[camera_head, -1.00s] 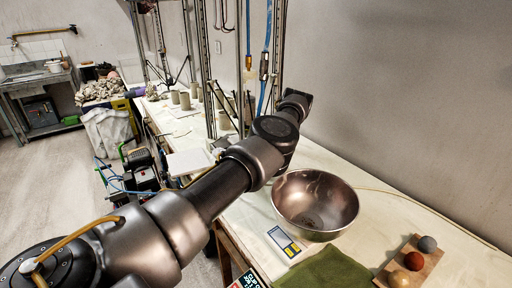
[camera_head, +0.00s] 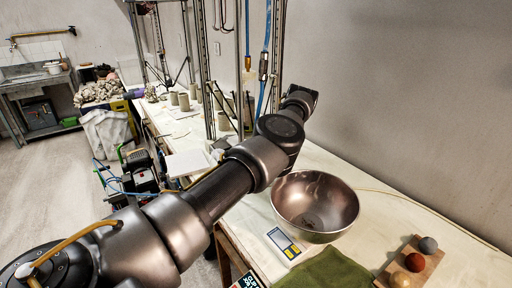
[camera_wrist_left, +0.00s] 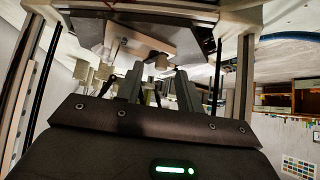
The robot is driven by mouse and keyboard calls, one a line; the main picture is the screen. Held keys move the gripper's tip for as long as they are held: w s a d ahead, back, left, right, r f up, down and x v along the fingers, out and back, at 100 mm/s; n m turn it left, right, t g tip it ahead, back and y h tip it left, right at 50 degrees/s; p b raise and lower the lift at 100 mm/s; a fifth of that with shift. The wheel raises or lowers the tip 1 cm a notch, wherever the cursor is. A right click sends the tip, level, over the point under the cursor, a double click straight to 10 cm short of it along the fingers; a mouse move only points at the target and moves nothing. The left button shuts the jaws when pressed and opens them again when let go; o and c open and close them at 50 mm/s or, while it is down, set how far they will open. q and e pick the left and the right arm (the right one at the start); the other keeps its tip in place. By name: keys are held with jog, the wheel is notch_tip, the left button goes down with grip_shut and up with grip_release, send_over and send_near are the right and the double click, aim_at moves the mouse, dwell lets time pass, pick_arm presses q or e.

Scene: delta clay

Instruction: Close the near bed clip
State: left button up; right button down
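My left arm crosses the head view, and its wrist end (camera_head: 298,100) is beside the metal posts of the printer frame (camera_head: 241,65). My left fingers are hidden in the head view. In the left wrist view my left gripper (camera_wrist_left: 158,80) has its two grey fingers apart, with no object clearly held between them. Beyond the fingertips is a dark plate with a pale board (camera_wrist_left: 150,36). A small dark knob-like part and a pale block (camera_wrist_left: 161,62) are just below the board. I cannot tell for sure which part is the near bed clip. My right gripper is out of view.
A steel bowl (camera_head: 315,205) stands on the bench right of my arm, with a scale (camera_head: 285,242) and green cloth (camera_head: 327,270) in front. A wooden board with three balls (camera_head: 410,265) lies at the right. Several grey cups (camera_head: 184,101) stand behind the frame.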

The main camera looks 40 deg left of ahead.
pick_arm(q)
jog(key=v, duration=0.9)
jog(key=shift+b, duration=0.3)
jog(key=shift+f, duration=0.1)
